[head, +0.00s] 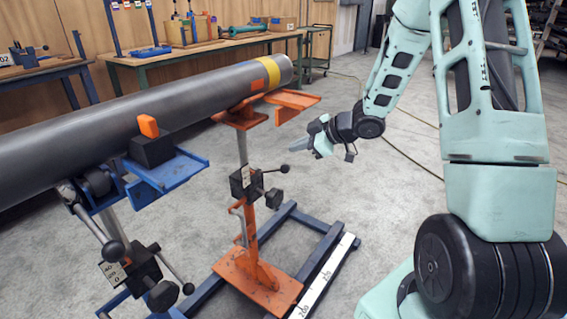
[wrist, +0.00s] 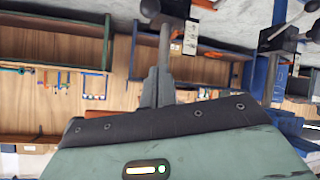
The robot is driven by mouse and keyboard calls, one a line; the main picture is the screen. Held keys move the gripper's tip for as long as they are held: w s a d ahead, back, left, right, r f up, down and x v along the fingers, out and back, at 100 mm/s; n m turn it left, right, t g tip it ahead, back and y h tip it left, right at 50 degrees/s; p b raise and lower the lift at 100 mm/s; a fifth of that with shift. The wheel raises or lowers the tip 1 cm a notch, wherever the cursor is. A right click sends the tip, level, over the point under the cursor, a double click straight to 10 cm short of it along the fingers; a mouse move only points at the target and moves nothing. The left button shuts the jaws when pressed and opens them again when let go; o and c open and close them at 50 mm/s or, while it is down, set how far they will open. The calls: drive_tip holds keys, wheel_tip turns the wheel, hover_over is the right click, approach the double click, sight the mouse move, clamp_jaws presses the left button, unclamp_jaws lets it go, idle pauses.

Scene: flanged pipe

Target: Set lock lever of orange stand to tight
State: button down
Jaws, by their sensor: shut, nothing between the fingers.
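The orange stand (head: 256,262) stands on the floor under the far end of the grey pipe (head: 190,98). Its dark lock block (head: 240,184) is on the post, with a thin lever ending in a black ball knob (head: 284,169) reaching right. A larger black knob (head: 274,198) sits just below it. The lever's exact setting cannot be read. My gripper (head: 297,145) is shut and empty, just above and right of the ball knob, apparently apart from it. In the wrist view its closed fingers (wrist: 158,82) point toward a grey rod and dark parts at the top edge.
A blue stand (head: 180,172) with its own black-knobbed levers holds the near part of the pipe. An orange bracket (head: 292,102) juts right above my gripper. A blue floor frame (head: 318,262) lies right of the orange base. Workbenches (head: 170,58) line the wall.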

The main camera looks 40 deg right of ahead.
sight(283, 168)
idle(0.4)
drive_tip(key=shift+w+a+f+b, duration=0.25)
drive_tip(key=shift+w+f+b, duration=0.3)
drive_tip(key=shift+w+f, duration=0.55)
drive_tip(key=shift+w+a+f+b, duration=0.3)
drive_tip(key=shift+w+f+b, duration=0.35)
drive_tip(key=shift+f, duration=0.8)
drive_tip(key=shift+w+a+f+b, duration=0.25)
drive_tip(key=shift+w+f+b, duration=0.25)
drive_tip(key=shift+w+f, duration=0.6)
drive_tip(key=shift+s+f, duration=0.2)
drive_tip(key=shift+f, duration=0.1)
